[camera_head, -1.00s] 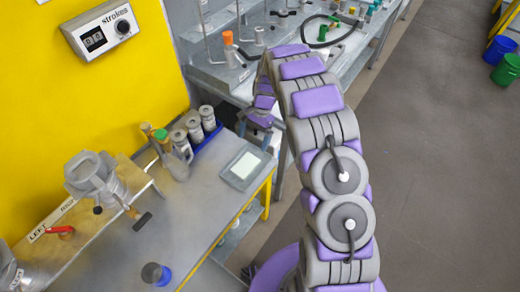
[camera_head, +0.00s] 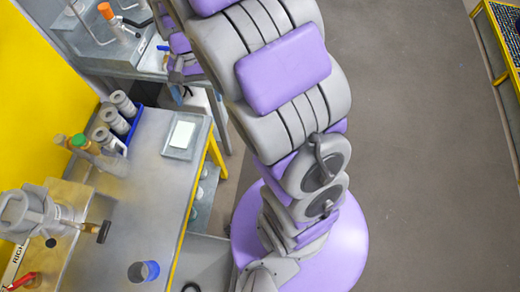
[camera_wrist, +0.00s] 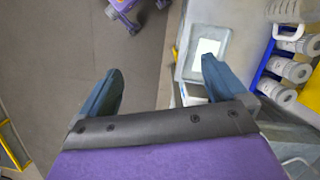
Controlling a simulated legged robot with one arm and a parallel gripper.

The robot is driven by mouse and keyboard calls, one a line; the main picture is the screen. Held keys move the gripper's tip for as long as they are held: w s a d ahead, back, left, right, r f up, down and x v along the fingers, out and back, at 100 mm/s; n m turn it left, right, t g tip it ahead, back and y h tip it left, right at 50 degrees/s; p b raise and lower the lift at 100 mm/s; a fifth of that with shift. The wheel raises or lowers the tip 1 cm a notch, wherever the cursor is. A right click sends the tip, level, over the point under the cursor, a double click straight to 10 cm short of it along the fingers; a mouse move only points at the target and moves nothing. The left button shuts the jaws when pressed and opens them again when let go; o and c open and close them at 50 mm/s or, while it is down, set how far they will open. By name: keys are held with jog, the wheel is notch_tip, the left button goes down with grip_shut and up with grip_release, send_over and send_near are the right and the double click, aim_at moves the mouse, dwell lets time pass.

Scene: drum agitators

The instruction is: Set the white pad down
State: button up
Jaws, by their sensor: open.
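The white pad (camera_head: 183,134) lies flat on a shallow grey tray (camera_head: 171,153) near the far right corner of the metal table. In the wrist view the pad (camera_wrist: 207,47) shows on its tray (camera_wrist: 186,71), partly behind the right fingertip. My gripper (camera_wrist: 163,84) is open, its two blue fingers wide apart, with nothing between them. It is apart from the pad. In the head view the gripper is mostly hidden behind my arm beyond the table's far edge.
A blue rack (camera_head: 132,131) of several grey canisters stands left of the tray. A blue-and-grey cup (camera_head: 144,271) stands on the near tabletop. A metal agitator (camera_head: 40,213) is at the left. The table (camera_head: 150,200) is clear between them. Open floor lies at the right.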

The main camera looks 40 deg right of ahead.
jog(key=s+d+r+n, duration=0.1)
jog(key=s+r+n, duration=0.1)
jog(key=s, duration=1)
jog(key=s+d+r+n+h, duration=0.1)
jog(key=s+r+n, duration=0.2)
jog(key=s, duration=1)
jog(key=shift+s+r+t, duration=0.15)
jog(key=shift+r+t, duration=0.15)
jog(key=shift+r, duration=0.2)
jog(key=shift+f, duration=0.1)
